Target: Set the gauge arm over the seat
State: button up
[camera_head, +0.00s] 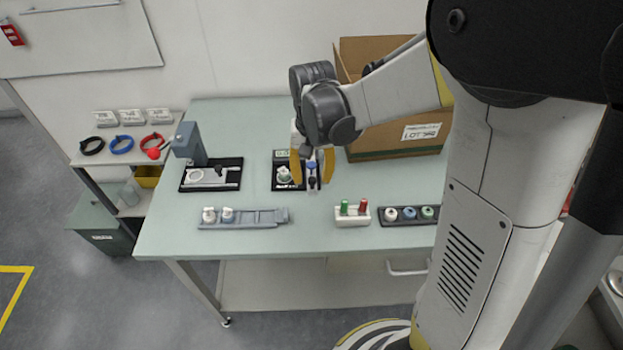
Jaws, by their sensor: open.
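My gripper (312,181) is over the middle of the green table, with its two yellow fingers apart. Between and below the fingers is a small dark and white upright part with a blue top (312,166), which looks like the gauge arm; I cannot tell whether the fingers touch it. Just left of it is a black gauge base (280,187) with a small greenish display (281,154). A round whitish piece (284,174) sits on this base, where the seat appears to be. The left finger partly covers the base, and the arm's exact angle over the seat is too small to tell.
A grey press (189,143) with a red knob stands on the left. A grey rail (243,219) with white caps, a white holder (352,218) and a black tray (395,222) line the front. A cardboard box (395,138) stands behind right.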

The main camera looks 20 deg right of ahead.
jog(key=shift+f, duration=0.4)
grip_shut()
jog(key=shift+a, duration=0.1)
